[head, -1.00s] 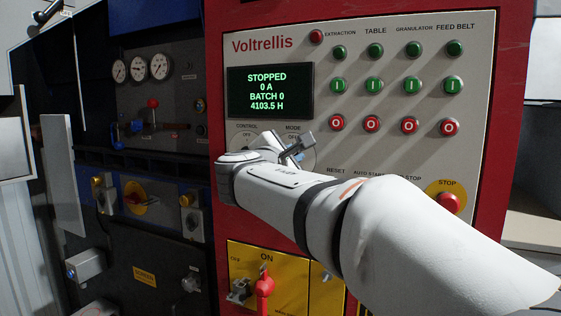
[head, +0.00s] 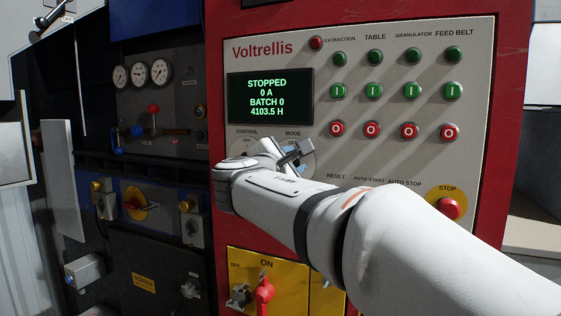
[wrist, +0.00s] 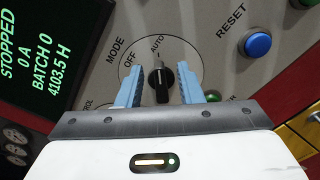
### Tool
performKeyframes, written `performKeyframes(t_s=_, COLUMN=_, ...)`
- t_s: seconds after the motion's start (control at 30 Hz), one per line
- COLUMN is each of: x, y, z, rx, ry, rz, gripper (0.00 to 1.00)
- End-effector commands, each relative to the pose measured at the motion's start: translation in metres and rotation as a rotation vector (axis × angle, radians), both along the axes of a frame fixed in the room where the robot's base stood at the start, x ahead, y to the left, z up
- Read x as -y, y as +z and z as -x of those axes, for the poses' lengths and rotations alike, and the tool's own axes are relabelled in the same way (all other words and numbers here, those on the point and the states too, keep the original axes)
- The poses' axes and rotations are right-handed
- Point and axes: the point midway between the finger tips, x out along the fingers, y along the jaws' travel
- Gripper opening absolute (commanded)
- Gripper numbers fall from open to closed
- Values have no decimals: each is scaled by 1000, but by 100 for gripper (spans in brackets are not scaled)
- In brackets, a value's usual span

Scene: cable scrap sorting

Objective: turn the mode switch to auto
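The mode switch (wrist: 161,84) is a small black knob on a round dial in the wrist view. The long side of its grip runs up and down in the picture, and its upper end points towards the AUTO label. The OFF label is to the upper left. My gripper (wrist: 160,84) has its two blue fingers on either side of the knob, with a visible gap on each side, so it is open. In the head view my gripper (head: 303,160) is in front of the MODE dial and hides the switch.
The dark display (head: 270,95) reads STOPPED. A blue reset button (wrist: 258,44) is right of the switch in the wrist view. Green and red push buttons fill the panel's upper right. A red stop button (head: 449,208) is at lower right.

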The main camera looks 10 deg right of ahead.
Motion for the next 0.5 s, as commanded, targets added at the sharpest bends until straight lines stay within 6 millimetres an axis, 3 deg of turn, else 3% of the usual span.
performKeyframes(t_s=0.3, x=-32, y=0, z=42, rx=0, ry=6, rz=0, gripper=33)
performKeyframes(t_s=0.5, x=-42, y=0, z=56, rx=0, ry=3, rz=0, gripper=33)
